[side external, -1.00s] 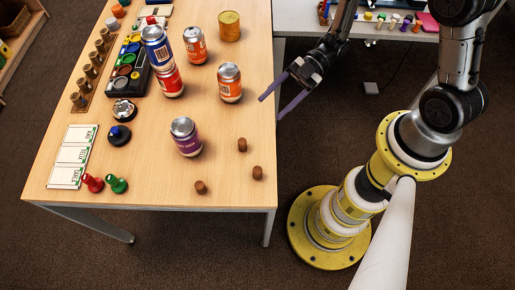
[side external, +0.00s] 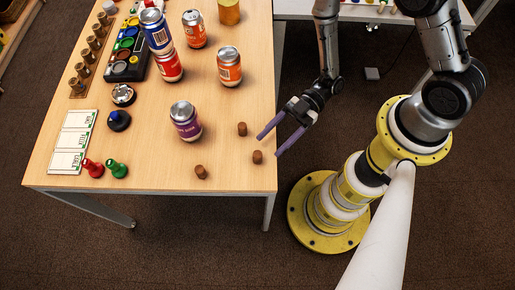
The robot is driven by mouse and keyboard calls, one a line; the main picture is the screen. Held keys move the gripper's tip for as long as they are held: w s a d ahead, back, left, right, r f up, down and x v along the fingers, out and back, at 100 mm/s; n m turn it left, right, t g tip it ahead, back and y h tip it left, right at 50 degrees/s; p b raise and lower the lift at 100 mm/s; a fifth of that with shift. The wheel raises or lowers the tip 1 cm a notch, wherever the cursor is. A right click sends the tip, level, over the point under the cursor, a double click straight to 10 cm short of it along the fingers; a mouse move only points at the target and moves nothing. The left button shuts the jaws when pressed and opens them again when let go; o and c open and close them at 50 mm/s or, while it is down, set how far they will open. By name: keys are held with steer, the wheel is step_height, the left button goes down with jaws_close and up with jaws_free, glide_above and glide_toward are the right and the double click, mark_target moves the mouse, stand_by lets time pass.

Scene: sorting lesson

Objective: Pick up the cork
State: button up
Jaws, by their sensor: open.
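Three small brown corks stand on the light wooden table (side external: 140,185) near its front right corner. One cork (side external: 242,129) is the farthest back, one cork (side external: 257,157) is near the right edge, and one cork (side external: 201,172) is to the left. My gripper (side external: 268,146) is open and empty. Its two purple fingers point left and down at the table's right edge, beside the back cork and the right-edge cork. The fingertips look close to both corks; I cannot tell their height above the table or whether they touch.
A purple can (side external: 185,121) stands left of the corks. Orange cans (side external: 229,66) and a blue can (side external: 156,31) on a red can (side external: 168,67) stand farther back. Red (side external: 92,168) and green (side external: 117,170) pawns are at the front left. The table front between is clear.

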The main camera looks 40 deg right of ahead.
mark_target(257, 154)
steer(key=shift+a+f, duration=0.2)
steer(key=shift+a, duration=1.35)
steer(key=shift+a+f, duration=0.15)
steer(key=shift+a, duration=1.35)
steer(key=shift+c, duration=0.3)
jaws_close()
